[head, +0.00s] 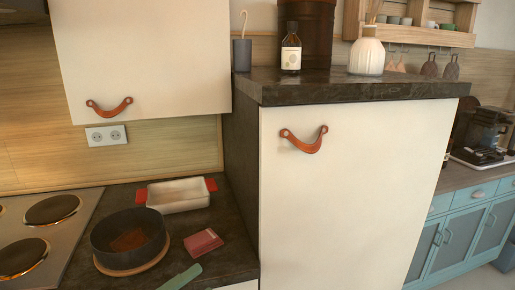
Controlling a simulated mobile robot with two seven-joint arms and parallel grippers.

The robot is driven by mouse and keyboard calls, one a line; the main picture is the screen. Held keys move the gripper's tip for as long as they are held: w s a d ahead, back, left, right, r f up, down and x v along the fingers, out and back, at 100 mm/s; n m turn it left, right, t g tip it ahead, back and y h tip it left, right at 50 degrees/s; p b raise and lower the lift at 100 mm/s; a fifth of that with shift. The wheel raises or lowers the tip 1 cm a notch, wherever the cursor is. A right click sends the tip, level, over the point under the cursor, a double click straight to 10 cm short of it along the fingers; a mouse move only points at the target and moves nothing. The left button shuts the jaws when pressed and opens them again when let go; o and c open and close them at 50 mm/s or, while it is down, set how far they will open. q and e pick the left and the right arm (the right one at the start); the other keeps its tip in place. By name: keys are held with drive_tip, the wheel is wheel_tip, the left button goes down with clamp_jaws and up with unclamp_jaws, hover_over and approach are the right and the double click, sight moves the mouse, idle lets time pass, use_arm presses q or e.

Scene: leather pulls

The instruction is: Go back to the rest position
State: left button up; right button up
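Neither of my grippers shows in the head view, so I cannot tell whether they are open or shut. The task names no object. In front of me is a tall white cabinet door (340,200) with a curved brown leather pull (304,141); the door looks closed. At the upper left a white wall cabinet (145,50) with a similar leather pull (109,107) also looks closed.
A dark counter (228,240) holds a black pan (128,240) on a round board, a white baking dish (178,196) with red handles and a small red item (203,242). A bottle (291,48) and white vase (367,55) stand on the raised top. A hob (40,235) is at left.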

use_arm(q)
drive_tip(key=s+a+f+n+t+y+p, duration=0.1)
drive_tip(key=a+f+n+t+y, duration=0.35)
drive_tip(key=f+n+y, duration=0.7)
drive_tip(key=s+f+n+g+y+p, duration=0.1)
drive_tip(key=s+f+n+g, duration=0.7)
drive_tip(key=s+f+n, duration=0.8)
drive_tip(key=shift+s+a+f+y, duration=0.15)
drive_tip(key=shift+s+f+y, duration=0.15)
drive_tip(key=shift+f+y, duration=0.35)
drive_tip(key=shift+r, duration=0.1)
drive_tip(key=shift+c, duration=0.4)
